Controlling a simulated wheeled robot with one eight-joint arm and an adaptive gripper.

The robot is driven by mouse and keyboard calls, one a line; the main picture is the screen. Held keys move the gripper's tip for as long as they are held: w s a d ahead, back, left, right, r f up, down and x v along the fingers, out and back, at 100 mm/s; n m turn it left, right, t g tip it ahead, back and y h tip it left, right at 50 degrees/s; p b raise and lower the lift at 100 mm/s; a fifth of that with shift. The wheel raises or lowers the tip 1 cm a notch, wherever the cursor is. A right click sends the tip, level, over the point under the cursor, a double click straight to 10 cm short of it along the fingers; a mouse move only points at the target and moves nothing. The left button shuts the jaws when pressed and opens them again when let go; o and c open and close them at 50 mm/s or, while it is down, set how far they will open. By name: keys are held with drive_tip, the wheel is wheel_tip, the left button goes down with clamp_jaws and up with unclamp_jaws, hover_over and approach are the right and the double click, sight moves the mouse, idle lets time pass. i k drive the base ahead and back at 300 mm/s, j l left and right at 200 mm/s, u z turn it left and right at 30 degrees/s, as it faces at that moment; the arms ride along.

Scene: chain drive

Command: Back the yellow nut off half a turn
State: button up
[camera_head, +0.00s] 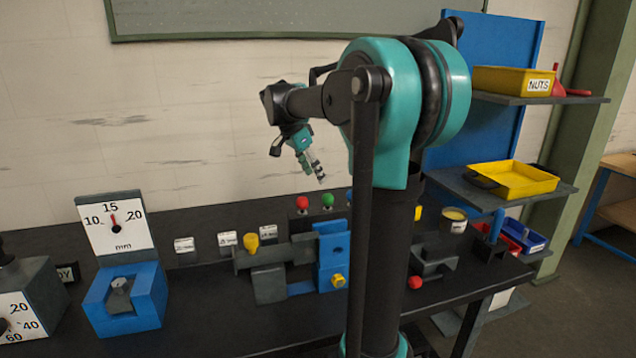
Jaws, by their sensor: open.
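A small yellow nut (338,281) sits low on the front of an upright blue bracket (333,252) on the workbench. My gripper (316,170) is open and empty. It hangs in the air in front of the wall, above the bench and the bracket, well apart from the nut. My own arm column passes just right of the bracket and hides part of the bench there.
A grey bar with a yellow knob (251,242) joins the bracket's left side. Red (302,203) and green (327,200) buttons stand behind. A blue block with a dial (115,220) stands left. Shelves with yellow trays (515,180) are right. The bench front is clear.

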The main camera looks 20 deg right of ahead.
sight(337, 280)
drive_tip(key=k, duration=1)
